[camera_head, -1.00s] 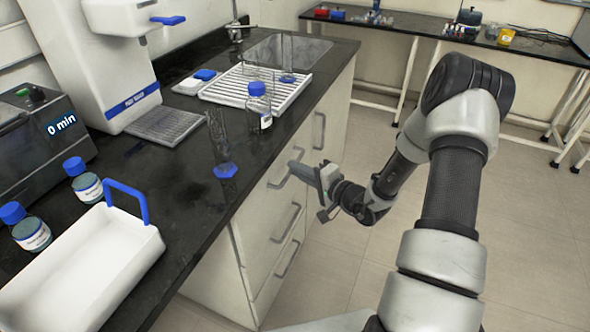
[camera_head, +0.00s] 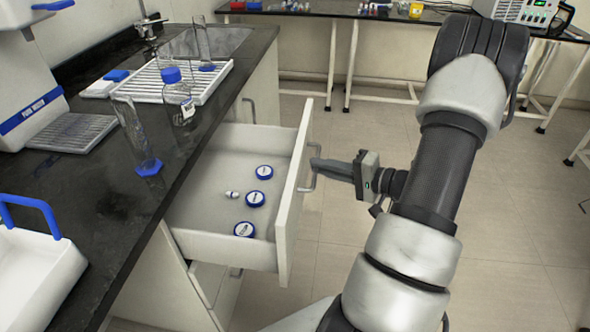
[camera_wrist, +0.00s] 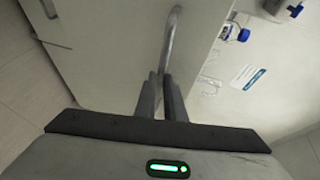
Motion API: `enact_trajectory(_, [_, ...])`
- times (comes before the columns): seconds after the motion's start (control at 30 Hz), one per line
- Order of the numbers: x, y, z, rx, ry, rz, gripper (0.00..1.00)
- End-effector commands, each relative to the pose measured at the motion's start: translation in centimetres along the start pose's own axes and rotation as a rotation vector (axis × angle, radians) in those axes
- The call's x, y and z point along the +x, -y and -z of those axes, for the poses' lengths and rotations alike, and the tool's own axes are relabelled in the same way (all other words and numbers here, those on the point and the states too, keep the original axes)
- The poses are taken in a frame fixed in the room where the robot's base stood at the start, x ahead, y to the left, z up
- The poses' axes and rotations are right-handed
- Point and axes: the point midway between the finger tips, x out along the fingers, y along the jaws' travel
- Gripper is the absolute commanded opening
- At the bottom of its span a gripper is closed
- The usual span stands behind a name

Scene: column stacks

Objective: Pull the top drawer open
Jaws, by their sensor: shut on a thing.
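The top drawer (camera_head: 287,225) stands pulled well out from the cabinet under the black counter. Its white front faces my arm, and its inside is open to view. Several round blue-and-white items (camera_head: 256,199) and a small white piece (camera_head: 232,194) lie on its floor. My gripper (camera_head: 314,165) is shut on the drawer's curved metal handle (camera_head: 312,187). In the wrist view the handle (camera_wrist: 173,45) runs between the two dark fingers (camera_wrist: 162,95), which are close together.
On the counter (camera_head: 110,200) stand a glass cylinder with a blue base (camera_head: 134,140), a blue-capped bottle (camera_head: 178,98) and a white tray (camera_head: 35,275). Lower drawers (camera_head: 210,285) are beneath the open one. The floor (camera_head: 400,130) behind my gripper is clear.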

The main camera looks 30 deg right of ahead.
Motion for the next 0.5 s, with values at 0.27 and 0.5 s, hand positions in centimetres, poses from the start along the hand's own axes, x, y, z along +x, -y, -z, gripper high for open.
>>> enact_trajectory(0.27, [-3.8,-1.0,1.6,0.000,-0.001,-0.001,0.00])
enact_trajectory(0.5, [-4.9,-1.2,2.0,0.000,0.001,-0.001,0.00])
